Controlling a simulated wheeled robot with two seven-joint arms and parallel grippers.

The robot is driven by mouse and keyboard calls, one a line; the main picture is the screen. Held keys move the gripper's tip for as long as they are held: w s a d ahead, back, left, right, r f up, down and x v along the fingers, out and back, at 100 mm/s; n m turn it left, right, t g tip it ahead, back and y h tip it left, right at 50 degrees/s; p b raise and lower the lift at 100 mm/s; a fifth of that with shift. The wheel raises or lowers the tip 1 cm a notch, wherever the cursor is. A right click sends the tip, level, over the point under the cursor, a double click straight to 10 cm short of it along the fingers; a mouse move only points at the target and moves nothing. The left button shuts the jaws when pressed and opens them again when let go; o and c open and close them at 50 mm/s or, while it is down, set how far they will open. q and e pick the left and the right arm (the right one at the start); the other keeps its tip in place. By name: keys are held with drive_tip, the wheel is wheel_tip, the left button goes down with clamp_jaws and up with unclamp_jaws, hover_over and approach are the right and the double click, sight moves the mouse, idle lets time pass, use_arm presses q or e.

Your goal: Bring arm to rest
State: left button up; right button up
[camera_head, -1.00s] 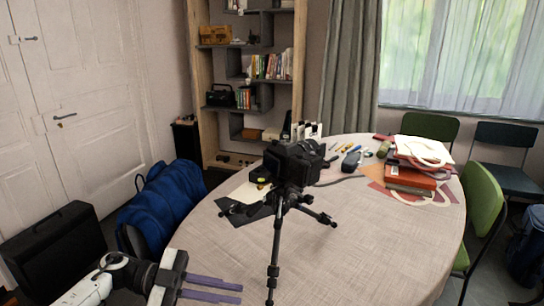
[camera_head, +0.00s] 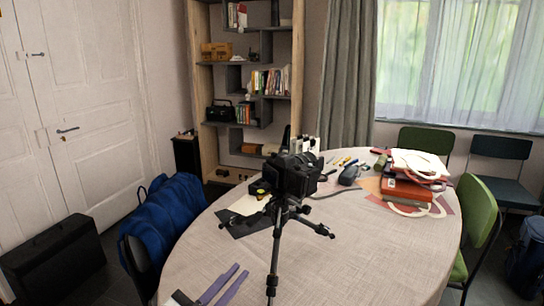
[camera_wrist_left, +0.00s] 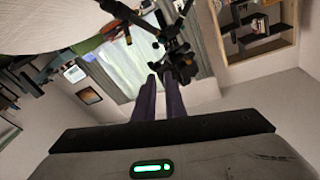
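My left gripper (camera_head: 242,269) shows at the bottom of the head view, its two purple fingers side by side with a narrow gap and nothing between them. The fingers also show in the left wrist view (camera_wrist_left: 160,78), apart and empty. The gripper is at the near left edge of the round table (camera_head: 375,255), left of the tripod's front leg and apart from it in the head view. A black camera (camera_head: 292,172) on a black tripod (camera_head: 276,242) stands upright on the table. My right gripper is in neither view.
A stack of red books (camera_head: 405,188) and small tools lie on the table's far side. A blue jacket on a chair (camera_head: 163,220) and a black case (camera_head: 52,258) are at the left. Green chairs (camera_head: 477,215) stand at the right. The table's near right is clear.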

use_arm(q)
drive_tip(key=s+a+f+n+g+y, duration=0.4)
drive_tip(key=s+a+f+n+y, duration=0.4)
drive_tip(key=s+a+f+y, duration=0.15)
drive_tip(key=s+a+f+g, duration=0.2)
drive_tip(key=s+f+g, duration=0.15)
drive_tip(key=s, duration=0.85)
drive_tip(key=s+a+f+g, duration=0.2)
drive_tip(key=s+g, duration=0.3)
drive_tip(key=s, duration=0.7)
drive_tip(key=w+d+f+t+h, duration=0.1)
drive_tip(key=w+d+f+t, duration=0.1)
drive_tip(key=f, duration=0.4)
drive_tip(key=w+d+f+t, duration=0.2)
drive_tip(key=d+f, duration=0.1)
drive_tip(key=f, duration=0.3)
drive_tip(key=shift+f+t+h, duration=0.3)
drive_tip(key=shift+t+h, duration=0.05)
